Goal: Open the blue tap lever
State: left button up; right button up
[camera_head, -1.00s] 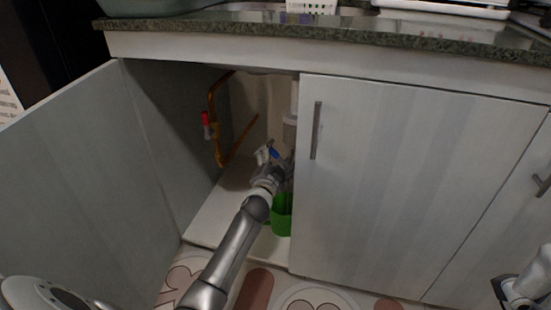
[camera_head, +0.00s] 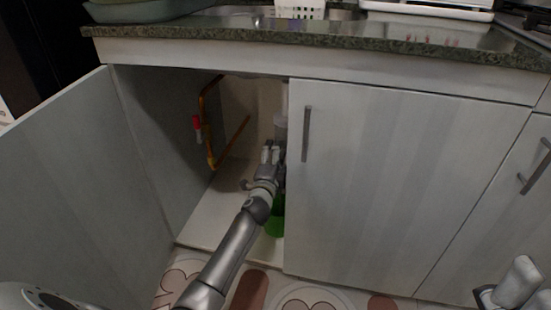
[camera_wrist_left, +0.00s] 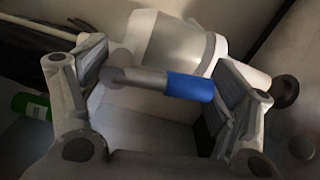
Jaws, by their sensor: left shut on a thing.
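The blue tap lever (camera_wrist_left: 190,87) shows in the left wrist view as a blue sleeve on a grey stem, lying between the two fingers of my left gripper (camera_wrist_left: 165,78). The gripper is shut on it, with the lever spanning from finger to finger. A white cylindrical body (camera_wrist_left: 178,42) is just behind the lever. In the head view my left gripper (camera_head: 270,155) is inside the open cabinet, beside the pipework, and it hides the lever. My right gripper (camera_head: 508,287) is at the lower right, partly cut off; its opening is unclear.
A copper pipe with a red handle (camera_head: 196,123) is at the left inside the cabinet. A green container (camera_head: 275,222) stands below my left gripper. The open door (camera_head: 65,190) is on the left, and a closed door (camera_head: 390,190) borders the opening on the right.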

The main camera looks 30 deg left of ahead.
pick_arm(q)
jog(key=shift+a+r, duration=0.1)
jog(key=shift+r, duration=0.1)
jog(key=o, duration=1.4)
jog(key=shift+w+f, duration=0.1)
jog(key=shift+c, duration=0.2)
jog(key=shift+s, duration=0.2)
jog(key=shift+s+d+f, duration=0.1)
jog(key=shift+s+d, duration=0.1)
jog(key=shift+s, duration=0.05)
jog(key=v, duration=1.1)
jog(key=shift+s, duration=0.15)
